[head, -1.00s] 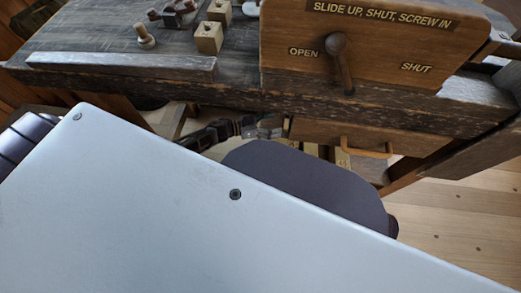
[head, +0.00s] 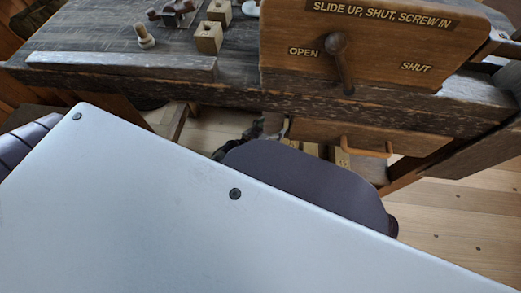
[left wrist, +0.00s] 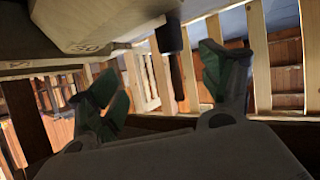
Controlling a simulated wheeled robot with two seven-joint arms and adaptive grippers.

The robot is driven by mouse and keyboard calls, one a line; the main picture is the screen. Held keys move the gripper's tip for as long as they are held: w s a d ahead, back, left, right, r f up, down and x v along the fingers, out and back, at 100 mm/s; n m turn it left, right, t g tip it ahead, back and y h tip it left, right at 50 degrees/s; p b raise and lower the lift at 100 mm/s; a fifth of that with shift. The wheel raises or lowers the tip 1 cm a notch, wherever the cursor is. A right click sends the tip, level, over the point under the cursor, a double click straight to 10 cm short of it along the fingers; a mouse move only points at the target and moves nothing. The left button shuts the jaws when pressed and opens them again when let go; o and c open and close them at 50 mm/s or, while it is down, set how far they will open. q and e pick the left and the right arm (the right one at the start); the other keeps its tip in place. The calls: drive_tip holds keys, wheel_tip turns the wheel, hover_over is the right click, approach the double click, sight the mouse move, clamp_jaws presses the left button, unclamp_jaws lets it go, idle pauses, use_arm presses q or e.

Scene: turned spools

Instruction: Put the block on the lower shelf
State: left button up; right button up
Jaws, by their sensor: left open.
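Two pale wooden blocks with holes stand on the bench top, one nearer (head: 208,38) and one behind it (head: 220,11). I cannot tell which block is meant. My left gripper (head: 252,130) shows small and dark below the bench edge, partly hidden by my own pale panel. In the left wrist view the left gripper (left wrist: 160,88) is open, its green-padded fingers wide apart with nothing between them. A pale wooden piece (left wrist: 95,22) with a marking like a number lies above the fingers, close to the camera. I cannot clearly make out the lower shelf. My right gripper is not in view.
The bench (head: 110,88) has a worn front edge and a grey strip (head: 120,66). A wooden peg (head: 144,36) stands on it. A box with a lever (head: 340,62) stands at right, above a drawer (head: 370,140). Slatted wood (left wrist: 150,75) shows beyond the fingers.

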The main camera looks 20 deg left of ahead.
use_arm(q)
drive_tip(key=s+d+g, duration=0.3)
drive_tip(key=s+g, duration=0.4)
drive_tip(key=s, duration=0.9)
drive_tip(key=shift+s+r, duration=0.15)
drive_tip(key=shift+r, duration=0.15)
